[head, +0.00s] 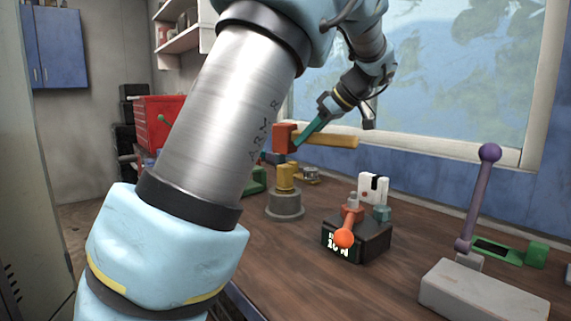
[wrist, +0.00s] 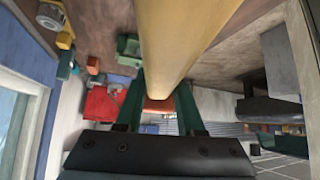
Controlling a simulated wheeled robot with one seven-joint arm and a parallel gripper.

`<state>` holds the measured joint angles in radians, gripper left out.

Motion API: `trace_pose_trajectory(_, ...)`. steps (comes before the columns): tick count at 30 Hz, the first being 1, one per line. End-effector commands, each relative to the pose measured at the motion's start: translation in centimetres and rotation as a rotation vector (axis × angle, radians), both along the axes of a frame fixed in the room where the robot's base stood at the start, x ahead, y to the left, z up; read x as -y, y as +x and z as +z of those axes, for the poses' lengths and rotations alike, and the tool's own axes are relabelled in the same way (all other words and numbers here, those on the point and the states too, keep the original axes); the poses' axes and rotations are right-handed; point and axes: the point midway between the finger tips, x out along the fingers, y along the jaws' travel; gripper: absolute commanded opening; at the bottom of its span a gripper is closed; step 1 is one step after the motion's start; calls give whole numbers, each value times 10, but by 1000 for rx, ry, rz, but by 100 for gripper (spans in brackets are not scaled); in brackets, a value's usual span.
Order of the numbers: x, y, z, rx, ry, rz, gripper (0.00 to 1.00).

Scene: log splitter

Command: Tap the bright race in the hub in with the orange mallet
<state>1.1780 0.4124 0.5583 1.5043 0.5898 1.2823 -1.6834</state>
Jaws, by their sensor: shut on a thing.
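My gripper (head: 299,141) is shut on the orange mallet and holds it above the bench. The mallet's orange head (head: 280,138) is at the left and its wooden handle (head: 335,141) points right, nearly level. In the wrist view the handle (wrist: 185,35) passes close to the camera, with part of the orange head (wrist: 158,105) between the teal fingers (wrist: 160,88). A narrow gap shows above that piece. I cannot make out the bright race.
A dark block with an orange-knobbed lever (head: 344,239) stands right of the hub. A grey base with a purple lever (head: 478,200) is at the right. A green part (head: 256,181) and a small brass part (head: 311,174) lie nearby. The window (head: 425,75) is behind.

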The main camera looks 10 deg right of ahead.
Motion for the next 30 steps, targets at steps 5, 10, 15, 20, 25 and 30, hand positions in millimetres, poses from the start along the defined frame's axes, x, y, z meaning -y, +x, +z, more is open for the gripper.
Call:
trace_pose_trajectory(5, 0, 0, -16, 1, 1, 0, 0)
trace_pose_trajectory(10, 0, 0, -44, 1, 1, 0, 0)
trace_pose_trajectory(15, 0, 0, -29, 2, 0, 0, 0)
trace_pose_trajectory(20, 0, 0, -17, 2, -1, -1, 0)
trace_pose_trajectory(25, 0, 0, -13, 2, 0, 0, 0)
trace_pose_trajectory(30, 0, 0, -14, 2, 0, 0, 0)
